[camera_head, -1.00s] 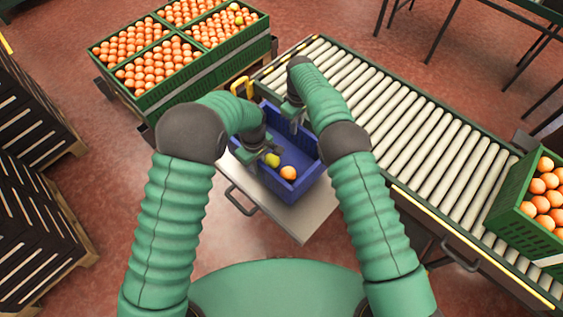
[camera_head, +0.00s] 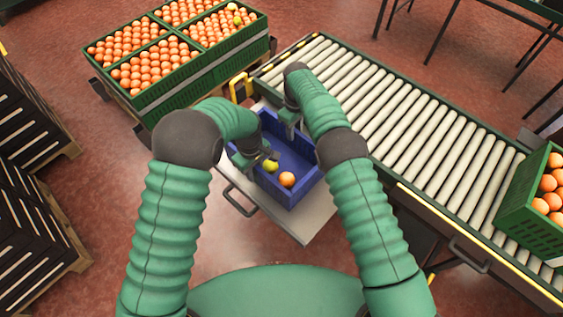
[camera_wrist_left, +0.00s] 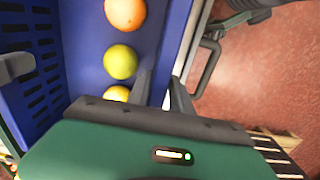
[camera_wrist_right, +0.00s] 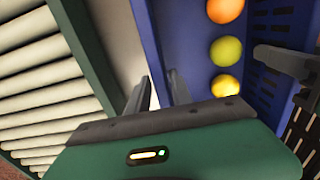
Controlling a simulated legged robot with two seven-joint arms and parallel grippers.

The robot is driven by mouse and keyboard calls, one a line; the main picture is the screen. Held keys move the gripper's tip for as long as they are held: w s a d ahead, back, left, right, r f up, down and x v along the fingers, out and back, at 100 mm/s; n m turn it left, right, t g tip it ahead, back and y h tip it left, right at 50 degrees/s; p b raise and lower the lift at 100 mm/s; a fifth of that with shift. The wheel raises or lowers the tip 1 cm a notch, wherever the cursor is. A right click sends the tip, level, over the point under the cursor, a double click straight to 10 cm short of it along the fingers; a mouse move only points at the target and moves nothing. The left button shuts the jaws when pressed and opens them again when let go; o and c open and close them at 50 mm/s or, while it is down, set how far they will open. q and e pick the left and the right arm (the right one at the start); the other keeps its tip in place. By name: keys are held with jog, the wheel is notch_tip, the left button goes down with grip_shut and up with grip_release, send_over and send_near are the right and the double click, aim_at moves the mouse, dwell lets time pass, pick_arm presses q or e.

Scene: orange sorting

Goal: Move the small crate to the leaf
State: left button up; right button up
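The small blue crate (camera_head: 304,190) sits on the grey leaf (camera_head: 306,228) beside the conveyor. A yellow-green fruit (camera_head: 270,166) and an orange (camera_head: 287,179) lie in it; another yellow fruit (camera_wrist_left: 117,93) shows in the left wrist view. My left gripper (camera_wrist_left: 161,80) is open, its fingers on either side of one crate wall. My right gripper (camera_wrist_right: 159,82) is open around the opposite wall. A thin pale sliver shows between wall and outer finger in both wrist views. The fingertips are largely hidden in the head view.
The roller conveyor (camera_head: 420,130) runs along the right of the crate. A green crate of oranges (camera_head: 535,220) stands at its right end. Large green crates of oranges (camera_head: 205,75) stand at the back left. Black stacked crates (camera_head: 35,215) stand at the far left.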

pick_arm(q)
jog(key=shift+o, duration=0.7)
jog(key=shift+r, duration=0.15)
pick_arm(e)
jog(key=shift+o, duration=0.7)
jog(key=shift+a+r, duration=0.15)
pick_arm(q)
jog(key=shift+d, duration=0.1)
jog(key=shift+w+r, duration=0.1)
jog(key=shift+r, duration=0.15)
notch_tip(320, 180, up, 11)
jog(key=shift+r, duration=0.1)
pick_arm(e)
notch_tip(320, 180, up, 12)
